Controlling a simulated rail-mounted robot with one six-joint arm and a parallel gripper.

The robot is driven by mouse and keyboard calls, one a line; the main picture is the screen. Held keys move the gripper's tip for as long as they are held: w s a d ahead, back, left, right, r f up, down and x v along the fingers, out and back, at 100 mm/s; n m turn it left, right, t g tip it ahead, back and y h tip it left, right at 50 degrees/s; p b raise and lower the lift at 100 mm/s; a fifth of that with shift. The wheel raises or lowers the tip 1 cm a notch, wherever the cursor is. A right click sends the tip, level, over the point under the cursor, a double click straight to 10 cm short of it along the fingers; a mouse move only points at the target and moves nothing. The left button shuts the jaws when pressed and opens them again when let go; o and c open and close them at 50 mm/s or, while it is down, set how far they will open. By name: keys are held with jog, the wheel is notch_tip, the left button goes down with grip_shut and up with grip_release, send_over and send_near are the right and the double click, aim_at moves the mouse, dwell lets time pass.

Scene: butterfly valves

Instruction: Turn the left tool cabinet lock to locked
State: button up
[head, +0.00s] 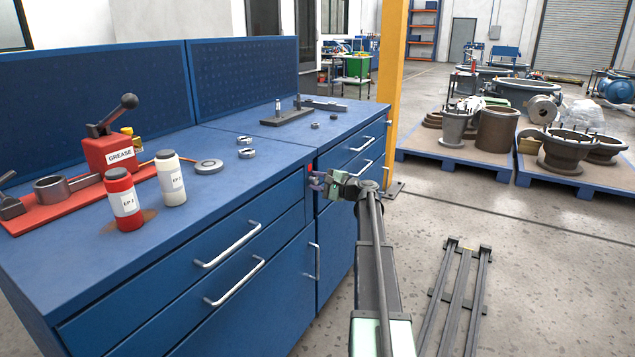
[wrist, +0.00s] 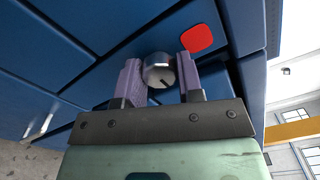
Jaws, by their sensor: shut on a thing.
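The tool cabinet lock (wrist: 157,66) is a round metallic knob with a dark mark on its face. It stands out from a blue cabinet panel in the wrist view. My gripper (wrist: 160,75) has one purple finger on each side of the knob and is shut on it. In the head view my gripper (head: 323,182) is at the right end of the left blue cabinet (head: 290,240), beside the gap to the second cabinet, and the knob is hidden there. A red square marker (wrist: 198,38) is on the panel beside the knob.
Drawers with silver handles (head: 228,245) are on the left cabinet's front. Its top holds a red grease tool (head: 110,150), a red bottle (head: 124,200) and a white bottle (head: 170,177). A yellow post (head: 392,90) stands behind.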

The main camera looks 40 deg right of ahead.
dwell(0.4)
jog(key=o, duration=0.9)
jog(key=shift+s, duration=0.15)
jog(key=v, duration=1)
jog(key=shift+s+d, duration=0.15)
jog(key=shift+s, duration=0.1)
jog(key=shift+f, duration=0.1)
